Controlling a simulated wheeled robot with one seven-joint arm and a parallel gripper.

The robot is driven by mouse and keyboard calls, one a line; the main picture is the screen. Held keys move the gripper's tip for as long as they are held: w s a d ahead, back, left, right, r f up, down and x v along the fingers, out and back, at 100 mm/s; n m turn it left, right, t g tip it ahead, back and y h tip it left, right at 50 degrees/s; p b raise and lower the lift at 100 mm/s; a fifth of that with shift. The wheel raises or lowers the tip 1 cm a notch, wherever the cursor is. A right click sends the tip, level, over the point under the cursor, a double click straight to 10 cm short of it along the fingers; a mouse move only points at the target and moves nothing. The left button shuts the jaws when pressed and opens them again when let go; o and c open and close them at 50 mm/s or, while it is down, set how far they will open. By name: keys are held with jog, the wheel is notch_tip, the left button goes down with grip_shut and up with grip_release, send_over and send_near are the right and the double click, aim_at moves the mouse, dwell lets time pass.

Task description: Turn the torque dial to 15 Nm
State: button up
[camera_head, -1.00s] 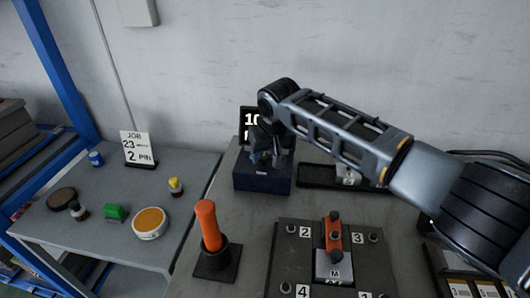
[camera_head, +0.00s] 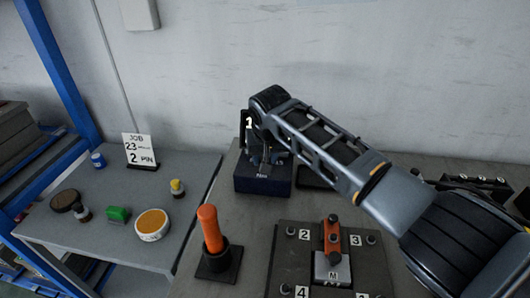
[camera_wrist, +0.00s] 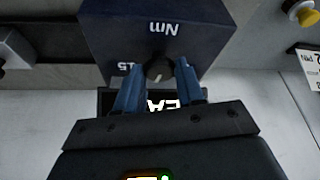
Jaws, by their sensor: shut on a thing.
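The torque dial (camera_wrist: 158,68) is a small dark round knob on the face of a dark blue box (camera_wrist: 200,25). Upside-down "Nm" and "15" marks show on that face in the wrist view. My gripper (camera_wrist: 158,76) is shut on the dial, with one blue finger on each side of it. In the head view the blue box (camera_head: 263,184) stands at the back of the bench and my gripper (camera_head: 265,155) is at its top, hiding the dial. A black display (camera_head: 247,124) behind it is mostly covered; a "1" shows. The dial's pointer setting is unclear.
An orange-handled tool (camera_head: 209,228) stands in a black holder in front of the box. A fixture plate (camera_head: 290,262) with numbered bolts lies to its right. A side table (camera_head: 105,235) at left holds a job card (camera_head: 139,149) and several small containers.

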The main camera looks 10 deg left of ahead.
jog(key=m+h, duration=0.1)
jog(key=m, duration=0.1)
jog(key=shift+a+m, duration=0.15)
jog(key=shift+m, duration=0.25)
jog(key=m+h, duration=0.1)
jog(key=m, duration=0.1)
jog(key=shift+a+f+m+b, duration=0.1)
jog(key=shift+m+b, duration=0.2)
jog(key=m+h+b, duration=0.1)
jog(key=m+b, duration=0.1)
jog(key=shift+m, duration=0.4)
jog(key=shift+m+h+b, duration=0.3)
jog(key=shift+m+b, duration=0.05)
jog(key=shift+m, duration=0.15)
jog(key=shift+w+r, duration=0.1)
jog(key=shift+r, duration=0.1)
jog(key=o, duration=1)
jog(key=shift+o, duration=0.2)
jog(key=shift+a, duration=0.1)
jog(key=v, duration=0.7)
jog(key=shift+r+g, duration=0.3)
jog(key=shift+r, duration=0.05)
jog(key=shift+a, duration=0.15)
